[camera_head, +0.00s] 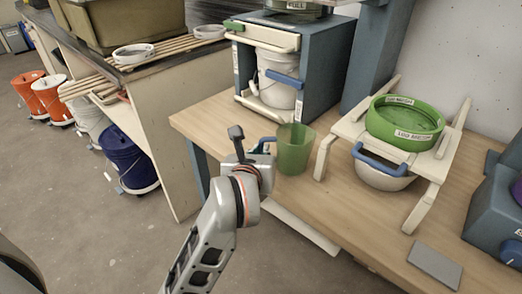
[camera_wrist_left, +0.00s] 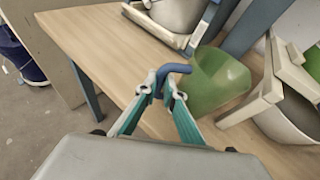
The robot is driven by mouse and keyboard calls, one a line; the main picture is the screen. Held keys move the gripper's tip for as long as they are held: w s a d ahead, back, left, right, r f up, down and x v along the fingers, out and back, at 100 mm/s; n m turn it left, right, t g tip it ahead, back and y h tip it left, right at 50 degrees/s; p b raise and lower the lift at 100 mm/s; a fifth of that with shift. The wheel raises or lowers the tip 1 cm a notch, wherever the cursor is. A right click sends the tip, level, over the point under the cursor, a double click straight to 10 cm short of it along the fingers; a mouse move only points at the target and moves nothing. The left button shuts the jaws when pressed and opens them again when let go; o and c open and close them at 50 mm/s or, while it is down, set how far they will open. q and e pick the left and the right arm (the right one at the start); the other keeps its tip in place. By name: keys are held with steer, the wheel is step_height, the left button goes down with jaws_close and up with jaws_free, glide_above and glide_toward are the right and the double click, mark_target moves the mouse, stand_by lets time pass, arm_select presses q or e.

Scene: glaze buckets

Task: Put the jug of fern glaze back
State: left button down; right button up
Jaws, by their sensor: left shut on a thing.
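The translucent green jug (camera_head: 294,150) has a blue handle (camera_head: 264,144) on its left side. It is upright at the middle of the wooden table, left of the white stand. In the left wrist view the jug (camera_wrist_left: 215,82) is just beyond my fingers. My left gripper (camera_head: 258,150) reaches it from the front left. In the wrist view, the teal fingers of the left gripper (camera_wrist_left: 163,90) are shut on the blue handle (camera_wrist_left: 172,71). I cannot tell whether the jug's base touches the table. My right gripper is not in view.
A white stand (camera_head: 437,165) holds a green sieve (camera_head: 405,118) above a white bowl (camera_head: 380,178). A blue frame (camera_head: 322,72) with a white bucket (camera_head: 279,80) stands behind the jug. A grey slab (camera_head: 435,263) lies front right. The table's left part (camera_head: 210,120) is bare.

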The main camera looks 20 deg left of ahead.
arm_select(q)
steer(key=c, duration=2.2)
jaws_free()
steer(key=shift+f, duration=0.2)
steer(key=shift+o, duration=0.2)
steer(key=shift+r, duration=0.15)
